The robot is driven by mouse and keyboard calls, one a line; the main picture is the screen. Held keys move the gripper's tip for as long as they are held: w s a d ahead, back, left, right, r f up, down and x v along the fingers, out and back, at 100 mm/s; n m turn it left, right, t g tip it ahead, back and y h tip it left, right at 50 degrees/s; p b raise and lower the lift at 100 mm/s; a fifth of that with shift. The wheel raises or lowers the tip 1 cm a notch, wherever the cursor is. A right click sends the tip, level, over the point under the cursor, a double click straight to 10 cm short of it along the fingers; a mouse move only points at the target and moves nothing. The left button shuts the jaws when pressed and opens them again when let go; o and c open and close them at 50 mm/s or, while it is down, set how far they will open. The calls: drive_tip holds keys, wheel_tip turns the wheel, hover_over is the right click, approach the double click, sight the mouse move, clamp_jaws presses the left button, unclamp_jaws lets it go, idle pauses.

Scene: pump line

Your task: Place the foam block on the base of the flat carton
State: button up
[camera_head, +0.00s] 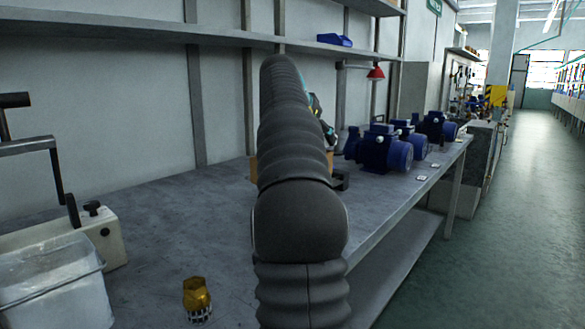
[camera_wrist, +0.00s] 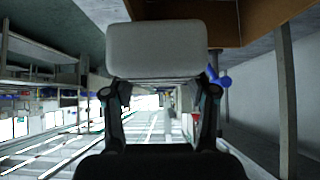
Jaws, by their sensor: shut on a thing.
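The foam block (camera_wrist: 155,50) is a pale grey, rounded slab in the wrist view. My gripper (camera_wrist: 160,82) is shut on it, with one finger at each side. The carton is brown and shows at the top right of the wrist view (camera_wrist: 272,22), beyond the block. In the head view only a narrow strip of the carton (camera_head: 253,168) shows beside my arm. My arm hides most of the carton there, and the block and fingertips are hidden too. I cannot tell whether the block touches the carton.
Several blue pumps (camera_head: 385,150) stand on the grey bench (camera_head: 165,220) right of my arm. A brass fitting (camera_head: 197,298) stands at the front, near a clear bin (camera_head: 50,290) and a pale machine (camera_head: 95,235). A shelf (camera_head: 130,27) runs above. The bench's left middle is clear.

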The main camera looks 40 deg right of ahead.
drive_tip(key=w+a+f, duration=0.2)
drive_tip(key=a, duration=0.1)
drive_tip(key=w+a+f, duration=0.1)
drive_tip(key=w+a, duration=0.1)
drive_tip(key=shift+f, duration=0.4)
drive_tip(key=shift+f+b, duration=0.65)
drive_tip(key=shift+f, duration=1.4)
drive_tip(key=shift+f, duration=0.1)
drive_tip(key=o, duration=0.9)
